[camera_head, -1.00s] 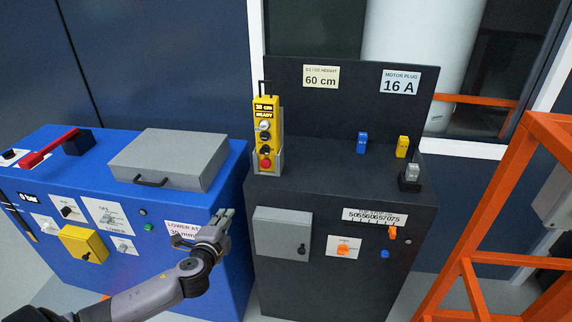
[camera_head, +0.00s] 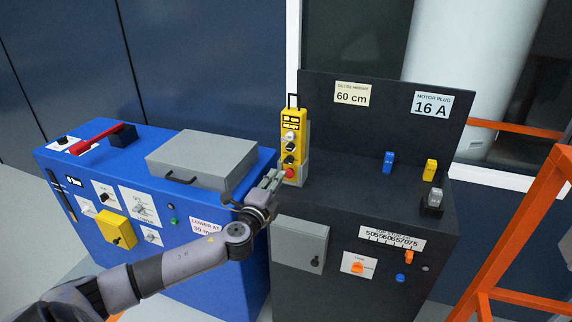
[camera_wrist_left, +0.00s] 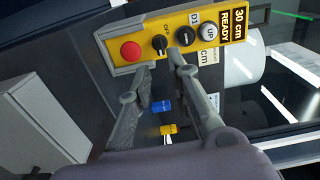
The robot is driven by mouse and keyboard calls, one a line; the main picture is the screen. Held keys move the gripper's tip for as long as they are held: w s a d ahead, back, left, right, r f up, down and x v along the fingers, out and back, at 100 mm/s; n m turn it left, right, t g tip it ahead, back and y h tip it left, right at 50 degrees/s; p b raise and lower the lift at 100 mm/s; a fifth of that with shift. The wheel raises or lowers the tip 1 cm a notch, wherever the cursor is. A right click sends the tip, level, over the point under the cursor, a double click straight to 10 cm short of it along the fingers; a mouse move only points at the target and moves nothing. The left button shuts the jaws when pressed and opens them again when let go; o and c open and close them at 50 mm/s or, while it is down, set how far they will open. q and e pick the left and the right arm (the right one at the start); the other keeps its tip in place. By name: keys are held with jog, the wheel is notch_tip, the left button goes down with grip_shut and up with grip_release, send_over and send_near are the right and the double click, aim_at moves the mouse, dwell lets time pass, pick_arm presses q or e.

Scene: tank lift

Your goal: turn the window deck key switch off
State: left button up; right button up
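A yellow control pendant (camera_head: 293,138) stands upright in a grey holder at the left of the dark deck by the window. In the left wrist view its face shows a red button (camera_wrist_left: 130,51), a small black rotary switch (camera_wrist_left: 159,43) with an "OFF" label, and further buttons. I cannot read the switch's position for sure. My left gripper (camera_head: 275,180) is in front of the pendant's lower part. In the left wrist view its fingers (camera_wrist_left: 158,61) are apart, pointing at the black switch, with nothing held. Contact is not visible. My right gripper is not in view.
The dark deck (camera_head: 345,195) carries a blue plug (camera_head: 388,161), a yellow plug (camera_head: 430,169) and a grey plug (camera_head: 434,197). An orange switch (camera_head: 358,267) is on its front. The blue cabinet (camera_head: 190,262) with a grey box (camera_head: 203,156) adjoins. An orange frame (camera_head: 510,240) stands right.

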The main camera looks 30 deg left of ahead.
aim_at(287, 163)
pick_arm(q)
jog(key=x, duration=0.8)
jog(key=shift+w+a, duration=0.1)
jog(key=shift+w, duration=0.1)
grip_shut()
